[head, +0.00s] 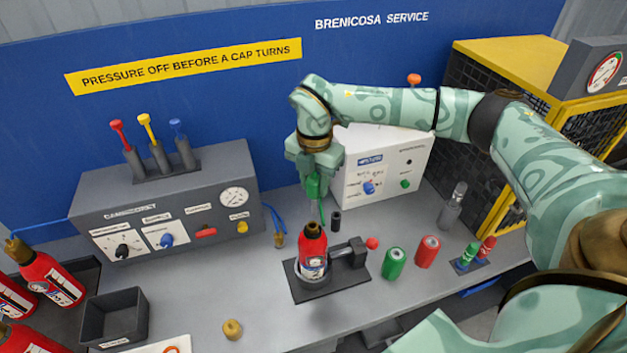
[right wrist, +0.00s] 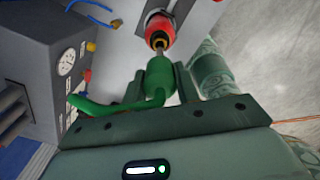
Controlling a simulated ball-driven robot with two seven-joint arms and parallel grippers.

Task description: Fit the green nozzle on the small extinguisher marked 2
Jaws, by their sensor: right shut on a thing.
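The small red extinguisher (head: 313,262) stands upright in a dark clamp base (head: 330,291) on the bench. I cannot read a 2 on its label. The right wrist view shows its red top (right wrist: 160,27) with a brass neck. My right gripper (head: 314,178) is shut on the green nozzle (head: 316,190), above the extinguisher. In the right wrist view the green nozzle (right wrist: 157,82) points towards the neck, with a green hose bending off to the left. I cannot tell whether nozzle and neck touch. My left gripper is not in view.
A grey control box (head: 170,205) stands at left and a white panel box (head: 385,170) behind the clamp. A green can (head: 394,264) and a red can (head: 427,251) stand right of the clamp. A dark open bin (head: 112,318) and a brass cap (head: 232,329) are at front left.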

